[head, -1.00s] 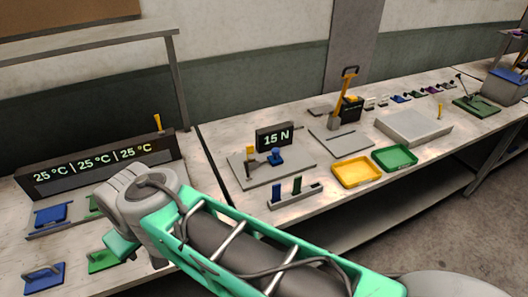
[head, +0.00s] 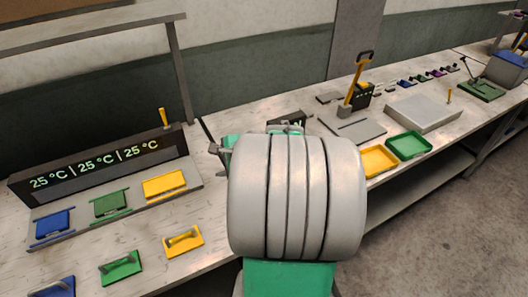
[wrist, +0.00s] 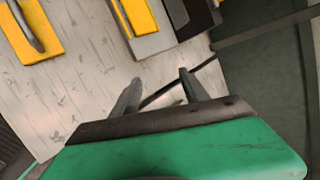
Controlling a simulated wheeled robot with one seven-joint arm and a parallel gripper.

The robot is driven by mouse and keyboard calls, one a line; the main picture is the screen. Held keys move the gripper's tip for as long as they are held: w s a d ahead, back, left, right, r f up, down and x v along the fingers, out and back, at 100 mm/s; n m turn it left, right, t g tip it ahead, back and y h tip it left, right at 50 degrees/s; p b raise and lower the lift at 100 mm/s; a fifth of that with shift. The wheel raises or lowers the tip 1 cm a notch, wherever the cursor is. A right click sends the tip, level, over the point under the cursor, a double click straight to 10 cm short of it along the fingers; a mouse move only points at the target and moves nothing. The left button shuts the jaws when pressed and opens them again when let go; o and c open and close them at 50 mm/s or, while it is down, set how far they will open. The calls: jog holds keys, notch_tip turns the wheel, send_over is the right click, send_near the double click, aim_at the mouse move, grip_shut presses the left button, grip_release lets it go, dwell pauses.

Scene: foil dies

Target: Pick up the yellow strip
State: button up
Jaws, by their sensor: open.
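My gripper (wrist: 160,78) is open and empty in the wrist view, above the bench near the dark gap between two bench sections. In the head view my arm's large grey joint hides most of the gripper. No thing in view is clearly the yellow strip. A yellow block with a handle (head: 183,242) lies on the left bench; it also shows in the wrist view (wrist: 48,42). A yellow plate (head: 164,185) sits in the right place of the 25 °C unit (head: 80,228). A small yellow upright piece (head: 163,117) stands behind its display.
Blue (head: 52,287) and green (head: 120,268) handled blocks lie to the left. Yellow (head: 379,161) and green (head: 408,145) trays stand right of my arm. A grey box (head: 423,112) and a lever press (head: 354,85) stand farther back. My arm hides the middle bench.

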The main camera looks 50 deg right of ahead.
jog(key=s+d+f+m+t+h, duration=0.1)
jog(key=s+d+m+t+h, duration=0.15)
jog(key=d+m, duration=0.6)
jog(key=s+d+f+m+t+h, duration=0.15)
jog(key=s+d+m, duration=0.25)
jog(key=d+m, duration=0.45)
jog(key=shift+h, duration=0.3)
jog(key=x, duration=0.2)
jog(key=p+x, duration=0.1)
jog(key=x, duration=0.5)
jog(key=shift+r, duration=0.3)
jog(key=shift+c, duration=0.4)
grip_shut()
